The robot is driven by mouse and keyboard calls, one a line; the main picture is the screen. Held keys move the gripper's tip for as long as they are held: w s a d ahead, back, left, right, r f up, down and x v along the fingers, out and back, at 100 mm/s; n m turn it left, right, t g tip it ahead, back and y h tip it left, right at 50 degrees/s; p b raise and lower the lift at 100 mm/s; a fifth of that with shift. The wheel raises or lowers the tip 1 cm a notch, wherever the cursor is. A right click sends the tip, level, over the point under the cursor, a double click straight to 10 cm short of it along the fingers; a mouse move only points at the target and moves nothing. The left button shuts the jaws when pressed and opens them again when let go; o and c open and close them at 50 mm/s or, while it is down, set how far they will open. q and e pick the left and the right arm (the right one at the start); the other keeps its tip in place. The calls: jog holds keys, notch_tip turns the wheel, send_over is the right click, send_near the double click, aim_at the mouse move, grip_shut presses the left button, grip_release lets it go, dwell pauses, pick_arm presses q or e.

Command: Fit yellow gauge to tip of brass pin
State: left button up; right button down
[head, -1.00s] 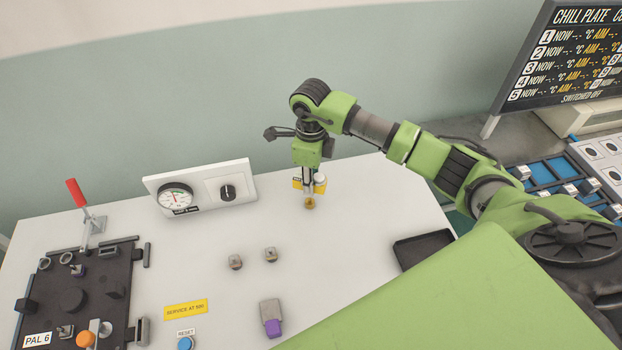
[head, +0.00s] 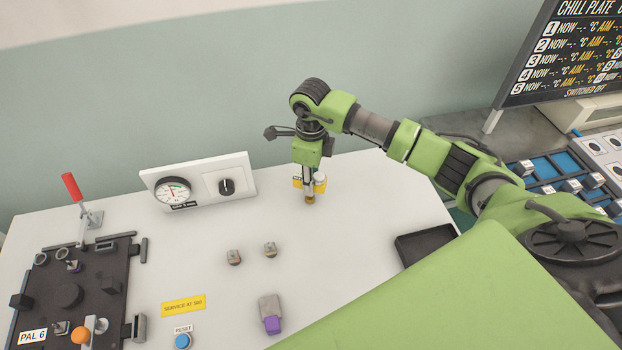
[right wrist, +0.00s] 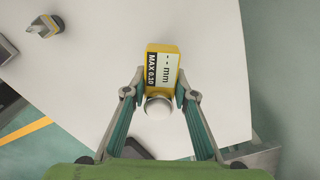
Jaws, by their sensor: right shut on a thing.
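My right gripper (right wrist: 159,96) is shut on the yellow gauge (right wrist: 153,62), whose label reads "-- mm" and "MAX 0.10". A pale round knob shows on the gauge between the fingers. In the head view the right gripper (head: 309,182) points down over the back of the white table, and the gauge (head: 297,183) shows partly behind the fingers. A small brass-coloured piece (head: 310,199) shows right below the fingertips. I cannot tell whether it is the brass pin or part of the gauge, nor whether they touch. My left gripper is out of view.
A white dial panel (head: 200,180) stands left of the gripper. Two small blocks (head: 234,257) (head: 270,249) and a grey-purple piece (head: 271,314) lie nearer. A black fixture (head: 75,290) with a red lever is at left. A black tray (head: 425,246) lies right. Clear table surrounds the gripper.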

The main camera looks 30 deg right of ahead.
jog(key=shift+f+b, duration=0.75)
jog(key=shift+f, duration=0.2)
jog(key=c, duration=1.6)
grip_release()
jog(key=shift+r, duration=0.1)
notch_tip(320, 180, up, 12)
